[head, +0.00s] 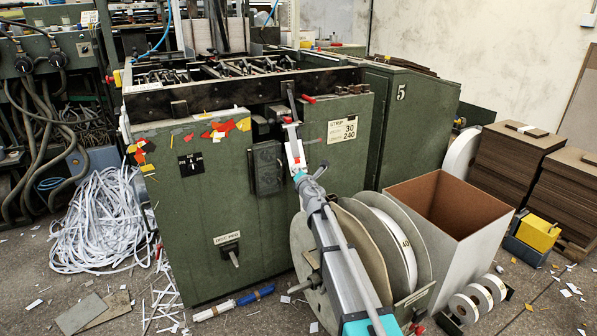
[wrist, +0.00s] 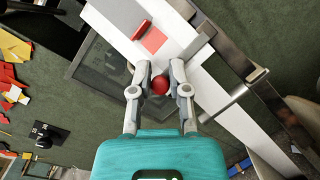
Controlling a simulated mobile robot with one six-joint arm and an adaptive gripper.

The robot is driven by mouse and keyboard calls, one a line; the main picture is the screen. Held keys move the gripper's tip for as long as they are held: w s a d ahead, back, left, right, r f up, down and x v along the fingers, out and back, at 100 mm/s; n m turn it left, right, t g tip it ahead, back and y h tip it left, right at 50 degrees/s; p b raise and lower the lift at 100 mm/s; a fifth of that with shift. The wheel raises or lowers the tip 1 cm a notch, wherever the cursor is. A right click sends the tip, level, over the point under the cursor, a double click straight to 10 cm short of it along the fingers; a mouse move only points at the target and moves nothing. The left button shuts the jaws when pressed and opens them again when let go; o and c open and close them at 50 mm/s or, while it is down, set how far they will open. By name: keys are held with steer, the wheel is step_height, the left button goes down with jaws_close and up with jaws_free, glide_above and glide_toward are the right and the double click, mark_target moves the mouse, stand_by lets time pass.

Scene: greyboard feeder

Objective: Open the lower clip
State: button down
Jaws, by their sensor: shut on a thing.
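My gripper (wrist: 159,82) has its two grey fingers closed on a round red knob (wrist: 159,85), which I take to be the lower clip's. The knob sits between the fingertips, over a white strip (wrist: 240,128); the rest of this clip is hidden behind the fingers. Another small red piece (wrist: 142,29), perhaps the upper clip, lies farther up the strip beside a pink-red patch (wrist: 153,40). In the head view my gripper (head: 295,155) is at the front of the green machine (head: 215,215); the knob is too small there to make out.
A metal bar (wrist: 222,50) and a round rod (wrist: 222,103) lie right of my fingers. A dark-framed panel (wrist: 105,70) is behind them at left. Large reels (head: 405,245) and an open box (head: 440,215) stand right of the machine. Paper strips (head: 100,225) litter the floor at left.

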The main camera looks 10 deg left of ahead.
steer(key=shift+s+y, duration=0.3)
steer(key=shift+y, duration=0.1)
stand_by(1.3)
steer(key=c, duration=0.6)
jaws_free()
steer(key=shift+w, duration=0.1)
steer(key=shift+d, duration=0.1)
steer(key=v, duration=1.2)
steer(key=shift+r, duration=0.25)
steer(key=shift+w, duration=0.1)
